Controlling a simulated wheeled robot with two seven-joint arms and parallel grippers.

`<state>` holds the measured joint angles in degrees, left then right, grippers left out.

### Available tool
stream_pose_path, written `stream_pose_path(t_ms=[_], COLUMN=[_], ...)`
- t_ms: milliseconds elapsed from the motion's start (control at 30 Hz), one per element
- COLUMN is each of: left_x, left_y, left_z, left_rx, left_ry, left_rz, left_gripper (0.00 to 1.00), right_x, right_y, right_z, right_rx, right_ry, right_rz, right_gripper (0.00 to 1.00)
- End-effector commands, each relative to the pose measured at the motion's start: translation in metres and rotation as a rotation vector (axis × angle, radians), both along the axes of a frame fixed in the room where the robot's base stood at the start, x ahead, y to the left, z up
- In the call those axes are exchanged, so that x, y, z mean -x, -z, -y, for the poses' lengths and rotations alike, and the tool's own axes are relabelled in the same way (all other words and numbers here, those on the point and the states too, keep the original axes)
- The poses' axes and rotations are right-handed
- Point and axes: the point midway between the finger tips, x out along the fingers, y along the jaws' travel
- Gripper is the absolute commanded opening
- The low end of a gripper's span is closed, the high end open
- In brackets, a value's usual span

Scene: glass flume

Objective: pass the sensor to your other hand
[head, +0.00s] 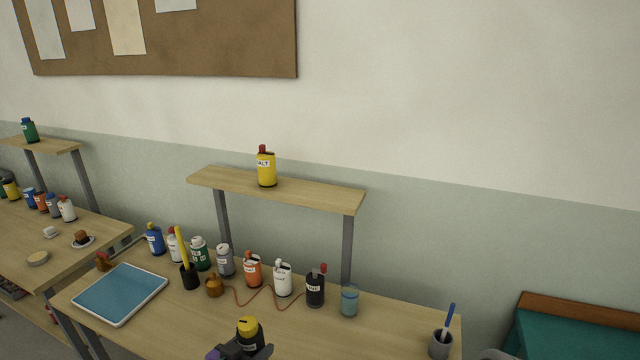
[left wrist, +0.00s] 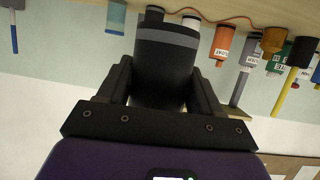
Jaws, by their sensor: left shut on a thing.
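The sensor (head: 249,331) is a dark cylinder with a yellow top, low in the head view, in front of the shelf table. My left gripper (head: 246,348) is shut around its sides and holds it upright. In the left wrist view, which is upside down, the sensor (left wrist: 166,62) shows as a dark cylinder with a grey band between the two black fingers. Its far end is hidden there. My right gripper is not in view.
The wooden table (head: 400,320) bears a row of bottles, a blue tray (head: 120,293), a glass of blue liquid (head: 349,301) and a grey cup with a blue stick (head: 441,343). A raised shelf (head: 315,190) holds a yellow bottle (head: 266,168).

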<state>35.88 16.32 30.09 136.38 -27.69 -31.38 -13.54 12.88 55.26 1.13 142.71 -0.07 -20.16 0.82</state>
Motion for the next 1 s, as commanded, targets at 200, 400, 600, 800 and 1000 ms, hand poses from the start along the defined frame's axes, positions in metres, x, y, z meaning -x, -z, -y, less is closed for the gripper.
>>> stream_pose_path(t_ms=[200, 400, 600, 800, 1000], left_x=[0.032, 0.036, 0.034, 0.032, 0.03], left_y=[0.003, 0.004, 0.005, 0.008, 0.011], left_z=[-0.011, -0.013, -0.007, 0.007, 0.021], left_rx=[-0.013, -0.016, -0.013, -0.013, -0.012], left_ry=[-0.085, -0.098, -0.044, 0.08, 0.207], left_rz=[-0.001, 0.0, 0.001, 0.002, 0.002], left_gripper=[0.3, 0.3, 0.3, 0.3, 0.3], right_x=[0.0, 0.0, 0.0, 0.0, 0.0], right_y=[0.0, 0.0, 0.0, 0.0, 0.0], right_z=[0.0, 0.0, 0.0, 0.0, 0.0], right_rx=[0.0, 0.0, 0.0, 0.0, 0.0], right_ry=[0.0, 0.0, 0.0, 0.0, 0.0], right_rz=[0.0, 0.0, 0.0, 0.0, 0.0], right_gripper=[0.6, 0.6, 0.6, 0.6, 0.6])
